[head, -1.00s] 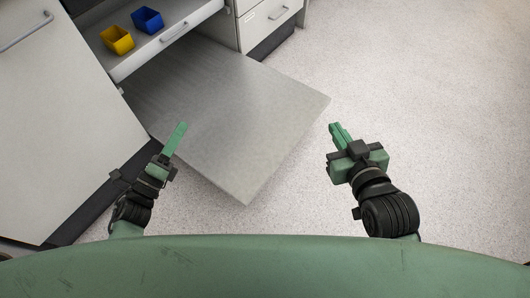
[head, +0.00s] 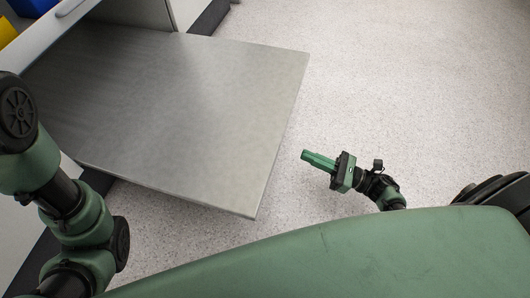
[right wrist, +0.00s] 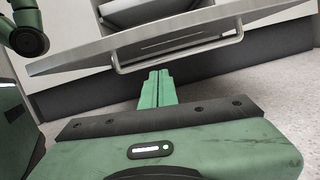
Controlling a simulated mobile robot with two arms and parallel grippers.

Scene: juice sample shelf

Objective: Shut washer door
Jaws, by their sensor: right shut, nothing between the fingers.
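The washer door (head: 185,110) is a flat grey panel, folded down and lying about level in the head view. In the right wrist view the door (right wrist: 75,62) shows edge-on, with a thin bar handle (right wrist: 117,64) hanging below it. My right gripper (head: 305,156) is shut and empty, to the right of the door's outer edge and apart from it in the head view. In the right wrist view its fingers (right wrist: 157,76) point toward the door's underside, near the handle. My left arm shows at the left of the head view, but its gripper is out of frame.
Blue (head: 30,6) and yellow (head: 6,32) bins stand at the top left by a white drawer front or counter edge (head: 52,32). White cabinets with a dark base lie behind the door. The speckled floor (head: 400,90) to the right is clear.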

